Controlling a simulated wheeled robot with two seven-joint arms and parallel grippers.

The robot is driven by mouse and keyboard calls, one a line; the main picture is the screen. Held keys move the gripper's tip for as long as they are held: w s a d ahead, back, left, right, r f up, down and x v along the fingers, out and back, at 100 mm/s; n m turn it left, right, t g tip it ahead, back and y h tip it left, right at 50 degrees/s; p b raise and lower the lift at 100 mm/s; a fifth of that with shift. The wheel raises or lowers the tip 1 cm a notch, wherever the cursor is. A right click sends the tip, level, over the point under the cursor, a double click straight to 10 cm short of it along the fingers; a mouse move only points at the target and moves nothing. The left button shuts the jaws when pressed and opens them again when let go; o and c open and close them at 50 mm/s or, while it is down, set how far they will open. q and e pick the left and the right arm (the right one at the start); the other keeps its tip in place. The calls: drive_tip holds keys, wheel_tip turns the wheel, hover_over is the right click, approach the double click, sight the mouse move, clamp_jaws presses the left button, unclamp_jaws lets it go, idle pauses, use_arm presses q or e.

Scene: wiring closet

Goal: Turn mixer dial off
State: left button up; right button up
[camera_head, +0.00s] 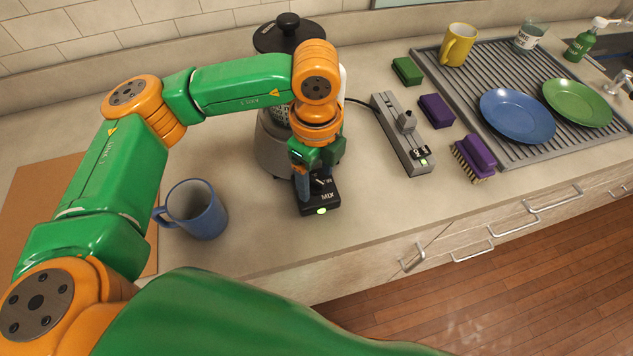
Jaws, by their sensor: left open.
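The mixer (270,145) stands on the counter with a dark lid and a grey body, partly hidden behind my left arm. Its black front base (322,203) carries the word MIX and a lit green light. The dial (321,182) is a small dark knob on this base. My left gripper (315,186) points down over the base, with its open fingers on either side of the dial. I cannot tell whether the fingers touch the dial. My right gripper is not in view.
A blue mug (197,212) stands left of the mixer. To the right are a grey power strip (397,135), green and purple sponges (436,111), a purple brush (474,157) and a drying rack (510,75) with plates and a yellow mug (458,45). Counter in front is clear.

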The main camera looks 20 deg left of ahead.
sight(316, 179)
use_arm(q)
drive_tip(key=shift+a, duration=0.1)
drive_tip(key=shift+w+r, duration=0.15)
drive_tip(key=shift+r, duration=0.1)
wheel_tip(316, 179, up, 6)
drive_tip(key=p, duration=0.4)
drive_tip(key=shift+f, duration=0.25)
wheel_tip(316, 179, up, 7)
drive_tip(key=b, duration=0.2)
